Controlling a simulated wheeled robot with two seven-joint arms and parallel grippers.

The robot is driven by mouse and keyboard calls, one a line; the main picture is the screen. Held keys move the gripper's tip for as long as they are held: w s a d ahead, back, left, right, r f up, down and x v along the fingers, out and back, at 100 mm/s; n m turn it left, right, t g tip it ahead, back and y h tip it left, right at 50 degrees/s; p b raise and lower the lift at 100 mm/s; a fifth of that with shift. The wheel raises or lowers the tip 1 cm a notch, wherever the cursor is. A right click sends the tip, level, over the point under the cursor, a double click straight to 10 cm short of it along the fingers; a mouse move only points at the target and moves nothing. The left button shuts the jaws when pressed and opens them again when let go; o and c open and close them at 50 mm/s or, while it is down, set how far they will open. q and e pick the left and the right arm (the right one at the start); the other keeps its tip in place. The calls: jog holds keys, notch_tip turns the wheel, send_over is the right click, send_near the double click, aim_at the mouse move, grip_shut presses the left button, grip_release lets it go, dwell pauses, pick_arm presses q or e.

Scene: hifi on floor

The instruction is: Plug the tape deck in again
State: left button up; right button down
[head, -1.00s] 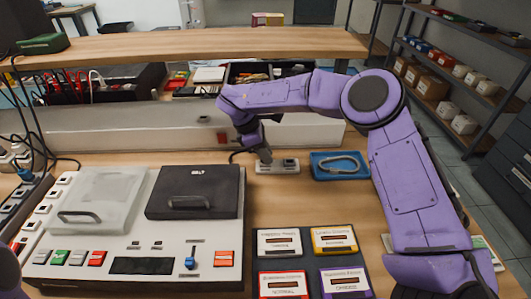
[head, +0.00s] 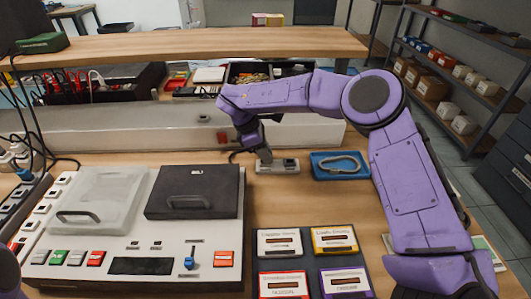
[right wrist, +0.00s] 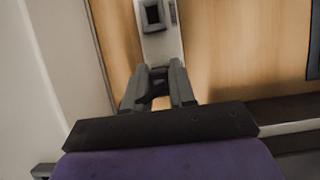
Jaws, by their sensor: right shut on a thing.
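The tape deck (head: 120,240) is a wide white unit with a clear lid and a black lid, at the lower left of the head view. A small pale socket strip (head: 290,166) lies behind it to the right; it also shows in the right wrist view (right wrist: 166,45), with one dark square socket clear. My right gripper (head: 265,158) points down at the strip's left end. In the right wrist view its fingers (right wrist: 159,82) are shut on a dark plug (right wrist: 158,74), mostly hidden between them. I cannot tell whether the plug is seated. My left gripper is out of view.
A blue tray (head: 340,166) with a looped handle-like item sits right of the strip. Several labelled cartridges (head: 280,243) lie in front. A pale wall-like panel (head: 130,128) runs behind the deck. A dark cable (head: 236,154) runs near the gripper.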

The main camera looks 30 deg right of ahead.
dwell(0.3)
jog(key=c, duration=0.8)
grip_release()
jog(key=shift+c, duration=0.2)
jog(key=d+p+v, duration=0.1)
jog(key=p+v, duration=0.1)
jog(key=v, duration=1.3)
jog(key=shift+s+d+r, duration=0.35)
jog(key=shift+r, duration=0.1)
